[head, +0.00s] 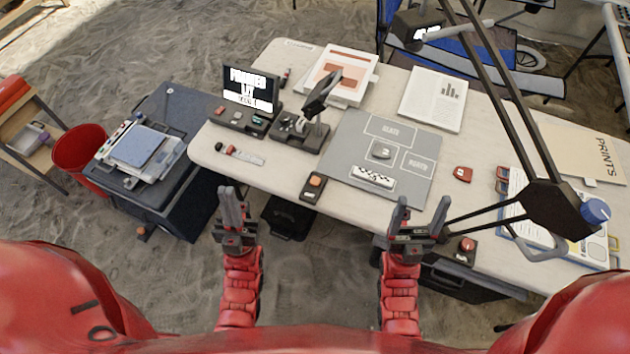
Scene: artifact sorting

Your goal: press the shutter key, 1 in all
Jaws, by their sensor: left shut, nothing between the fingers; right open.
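A dark console with a lit screen (249,88) stands at the table's back left. Its white text is only partly legible, and a row of small keys (242,118) lies below it. A small dark box with an orange button (314,181) sits at the front edge. Another with a red button (467,244) sits at the front right. No label shows which one is the shutter key. My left gripper (232,192) is shut and empty, in front of the table's left end. My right gripper (424,202) is open and empty, by the front edge. Neither visibly touches a button.
A grey mat (350,129) holds a block marked 2 (382,150) and a checkered scale strip (373,178). A dark device on a stand (298,130) is beside the console. A black lamp arm (520,120) crosses the right side. A red bin (82,150) stands left.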

